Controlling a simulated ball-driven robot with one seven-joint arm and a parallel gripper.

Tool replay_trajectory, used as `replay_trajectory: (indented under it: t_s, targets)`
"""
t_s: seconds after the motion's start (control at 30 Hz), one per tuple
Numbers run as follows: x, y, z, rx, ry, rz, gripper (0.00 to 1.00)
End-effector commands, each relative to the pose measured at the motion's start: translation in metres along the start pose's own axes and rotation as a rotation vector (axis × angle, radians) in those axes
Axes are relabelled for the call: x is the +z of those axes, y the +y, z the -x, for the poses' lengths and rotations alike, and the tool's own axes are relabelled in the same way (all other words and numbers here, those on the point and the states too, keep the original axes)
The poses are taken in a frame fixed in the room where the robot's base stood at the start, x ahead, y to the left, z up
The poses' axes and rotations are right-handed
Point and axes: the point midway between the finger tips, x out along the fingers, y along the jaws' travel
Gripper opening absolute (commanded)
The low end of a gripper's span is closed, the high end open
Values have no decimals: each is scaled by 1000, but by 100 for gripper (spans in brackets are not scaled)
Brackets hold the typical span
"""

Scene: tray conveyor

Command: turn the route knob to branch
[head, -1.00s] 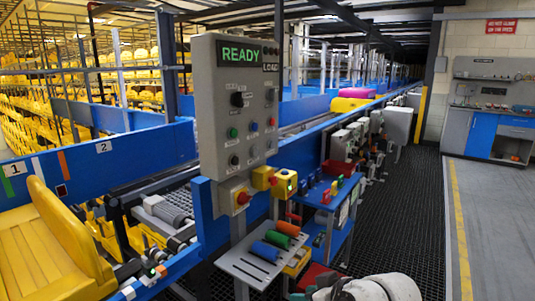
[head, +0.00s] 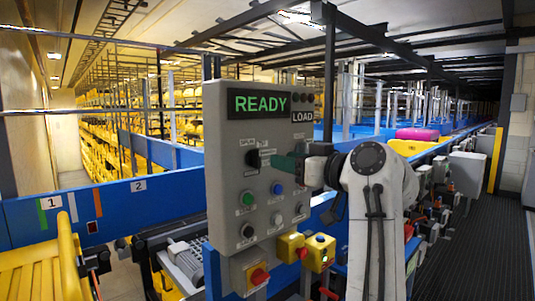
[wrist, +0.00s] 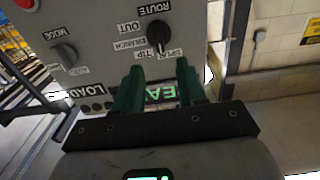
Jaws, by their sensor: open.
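The route knob (wrist: 158,37) is a black pointer knob on the grey control panel (wrist: 105,22). In the head view the knob (head: 254,160) is at the panel's left, below the READY display. My gripper (wrist: 158,70) has dark green fingers, spread apart and empty. In the head view my gripper (head: 276,163) is just right of the knob; no contact is clear.
Green, blue and black controls (head: 277,188) lie below on the panel. Blue conveyor rails (head: 130,205) run behind.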

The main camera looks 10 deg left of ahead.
Motion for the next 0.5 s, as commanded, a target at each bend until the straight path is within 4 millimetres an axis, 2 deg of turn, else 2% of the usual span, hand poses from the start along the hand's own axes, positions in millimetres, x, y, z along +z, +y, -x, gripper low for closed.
replay_trajectory:
  t_s: [0.1,0.3,0.5]
  targets:
    - [-3,0,-23,-1,-1,-3,40]
    - [-2,0,-55,-1,-2,-2,40]
    - [-1,0,-74,0,-2,-1,40]
